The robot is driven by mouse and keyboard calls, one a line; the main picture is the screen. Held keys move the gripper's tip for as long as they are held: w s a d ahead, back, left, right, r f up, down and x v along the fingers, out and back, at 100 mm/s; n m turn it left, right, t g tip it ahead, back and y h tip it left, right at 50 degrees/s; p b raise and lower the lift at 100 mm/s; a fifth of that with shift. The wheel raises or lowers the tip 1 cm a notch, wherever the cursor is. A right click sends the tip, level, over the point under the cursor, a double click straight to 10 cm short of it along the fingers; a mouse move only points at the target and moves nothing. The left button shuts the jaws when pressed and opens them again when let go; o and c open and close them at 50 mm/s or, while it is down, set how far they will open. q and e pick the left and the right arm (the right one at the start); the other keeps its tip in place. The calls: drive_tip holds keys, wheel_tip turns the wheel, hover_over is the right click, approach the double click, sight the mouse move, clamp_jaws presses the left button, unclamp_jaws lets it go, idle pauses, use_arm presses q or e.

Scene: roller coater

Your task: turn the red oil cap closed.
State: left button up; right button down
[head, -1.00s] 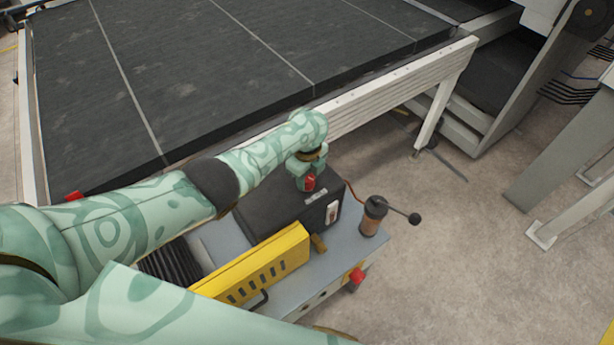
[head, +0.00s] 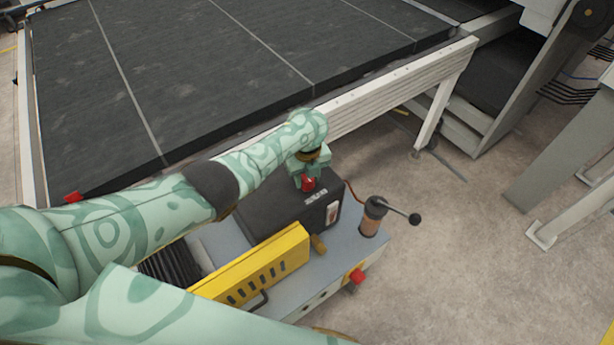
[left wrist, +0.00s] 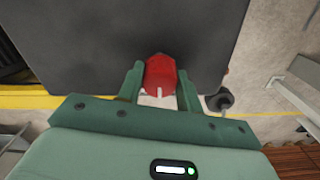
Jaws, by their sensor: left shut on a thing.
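The red oil cap (head: 308,184) sits on top of the black box (head: 270,215) of the machine. In the left wrist view the cap (left wrist: 160,76) is between the two green fingers, with a small pale mark on its near edge. My left gripper (head: 305,181) points down from above and is shut on the cap; it also shows in the left wrist view (left wrist: 160,84). The cap's underside and seat are hidden. My right gripper is not in view.
A yellow slotted guard (head: 255,265) stands in front of the black box. A cylinder with a black-knobbed crank (head: 372,215) stands to its right. A red knob (head: 357,276) is on the machine's front. A large dark conveyor bed (head: 240,60) lies behind.

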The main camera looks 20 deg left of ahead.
use_arm(q)
drive_tip(key=shift+d, duration=0.1)
drive_tip(key=o, duration=1)
drive_tip(key=shift+r, duration=0.15)
wheel_tip(320, 180, up, 16)
drive_tip(key=p, duration=0.8)
drive_tip(key=shift+r, duration=0.1)
drive_tip(key=shift+s, duration=0.1)
